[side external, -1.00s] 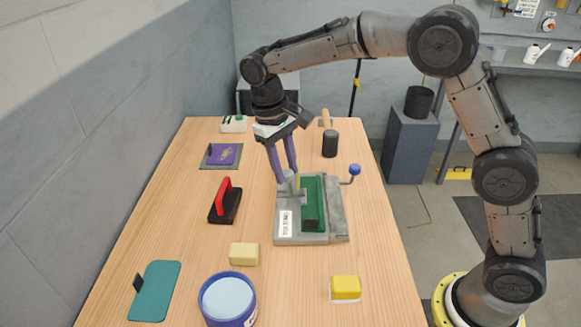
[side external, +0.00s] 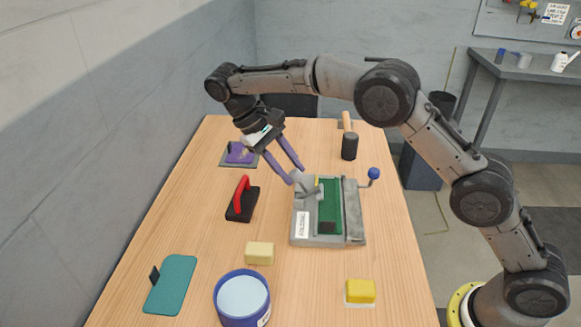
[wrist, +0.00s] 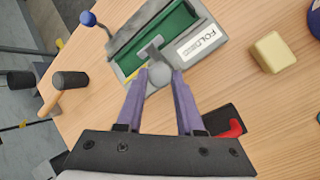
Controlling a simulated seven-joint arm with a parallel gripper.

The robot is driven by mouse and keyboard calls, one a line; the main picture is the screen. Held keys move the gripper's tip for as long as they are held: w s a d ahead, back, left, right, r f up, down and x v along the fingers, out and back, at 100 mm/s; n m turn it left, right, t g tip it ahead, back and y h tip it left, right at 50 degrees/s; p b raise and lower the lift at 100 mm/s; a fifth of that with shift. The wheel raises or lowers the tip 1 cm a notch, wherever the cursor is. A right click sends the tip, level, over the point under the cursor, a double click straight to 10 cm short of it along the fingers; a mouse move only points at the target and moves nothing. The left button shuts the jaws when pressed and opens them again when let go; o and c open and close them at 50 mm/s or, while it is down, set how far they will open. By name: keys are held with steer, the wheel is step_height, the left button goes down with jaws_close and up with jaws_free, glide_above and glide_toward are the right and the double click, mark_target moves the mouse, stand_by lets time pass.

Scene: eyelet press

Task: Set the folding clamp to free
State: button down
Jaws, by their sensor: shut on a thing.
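The press (side external: 300,238) is a grey base with a green bed (side external: 328,215) and a white label, partly legible as "FOLD", which also shows in the wrist view (wrist: 197,40). The folding clamp (side external: 307,186) is a grey piece at the bed's left side, raised at a tilt. In the wrist view its T-shaped end (wrist: 149,50) points toward the green bed. My gripper (side external: 297,177), with purple fingers, leans in from the upper left. In the wrist view my gripper (wrist: 163,76) is shut on the clamp's rounded grey end, partly hidden between the fingertips.
A blue-knobbed lever (side external: 374,173) stands at the press's right. A red-handled black tool (side external: 241,205) is left of it. A yellow block (side external: 259,253), blue tub (side external: 242,297) and another yellow block (side external: 361,291) lie in front. A mallet (side external: 349,145) is behind.

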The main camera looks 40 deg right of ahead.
steer(key=c, duration=0.5)
jaws_free()
steer(key=shift+r, duration=0.35)
step_height(320, 180, up, 2)
steer(key=shift+r, duration=0.25)
steer(key=s+d+r, duration=0.1)
steer(key=s+r, duration=0.2)
steer(key=s, duration=0.1)
steer(key=s+d+r, duration=0.1)
steer(key=s+r, duration=0.2)
steer(key=s, duration=0.2)
steer(key=s+d+r, duration=0.1)
steer(key=s+r, duration=0.2)
steer(key=s, duration=0.1)
steer(key=shift+s+d+r, duration=0.1)
steer(key=shift+s+r, duration=0.25)
steer(key=shift+r, duration=0.05)
